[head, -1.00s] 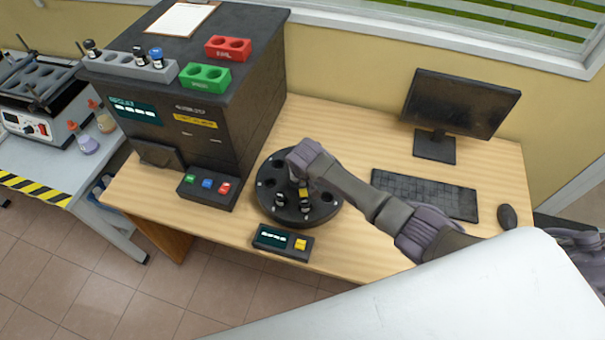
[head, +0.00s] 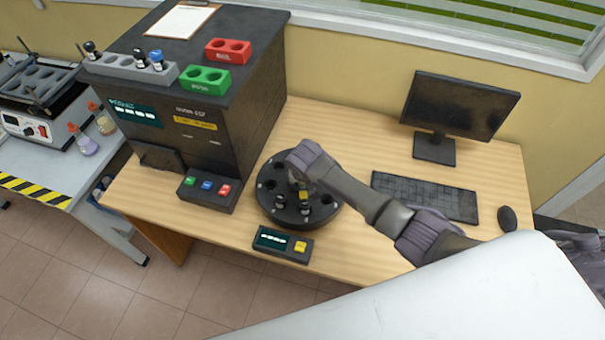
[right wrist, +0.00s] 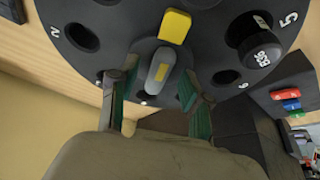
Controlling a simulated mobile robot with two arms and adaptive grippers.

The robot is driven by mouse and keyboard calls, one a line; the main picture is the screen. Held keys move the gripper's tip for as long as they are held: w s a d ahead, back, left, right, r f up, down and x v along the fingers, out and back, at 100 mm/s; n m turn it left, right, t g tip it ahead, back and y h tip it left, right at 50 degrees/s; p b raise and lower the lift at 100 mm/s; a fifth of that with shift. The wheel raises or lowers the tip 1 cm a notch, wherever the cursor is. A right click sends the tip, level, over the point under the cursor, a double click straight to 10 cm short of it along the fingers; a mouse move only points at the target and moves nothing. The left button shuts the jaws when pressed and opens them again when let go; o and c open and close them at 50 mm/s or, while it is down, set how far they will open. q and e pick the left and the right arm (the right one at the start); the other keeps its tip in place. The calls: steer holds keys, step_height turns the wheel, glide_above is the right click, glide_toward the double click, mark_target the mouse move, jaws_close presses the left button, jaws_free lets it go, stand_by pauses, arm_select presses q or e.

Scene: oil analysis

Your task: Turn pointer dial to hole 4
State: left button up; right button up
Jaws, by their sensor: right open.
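The round black dial (head: 263,205) lies on the wooden desk, with a ring of holes. Its pointer is a grey knob (right wrist: 160,70) with a yellow tip (right wrist: 174,26); the tip also shows in the head view (head: 304,195), facing the desk's front edge. My right gripper (right wrist: 157,75) is open, its fingers on either side of the grey knob; contact is not clear. Two dark-capped vials stand in the dial's near side; one cap (right wrist: 262,50) shows between the numbers 5 and 6 in the right wrist view. The number 4 is not readable. My left gripper is out of view.
A small box with a yellow button (head: 300,245) sits in front of the dial. A black analyser (head: 255,90) stands behind left, its button panel (head: 207,190) close to the dial. A keyboard (head: 425,196), mouse (head: 507,217) and monitor (head: 460,105) are to the right.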

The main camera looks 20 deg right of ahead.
steer(key=v, duration=1.1)
steer(key=shift+r, duration=0.15)
steer(key=shift+s, duration=0.15)
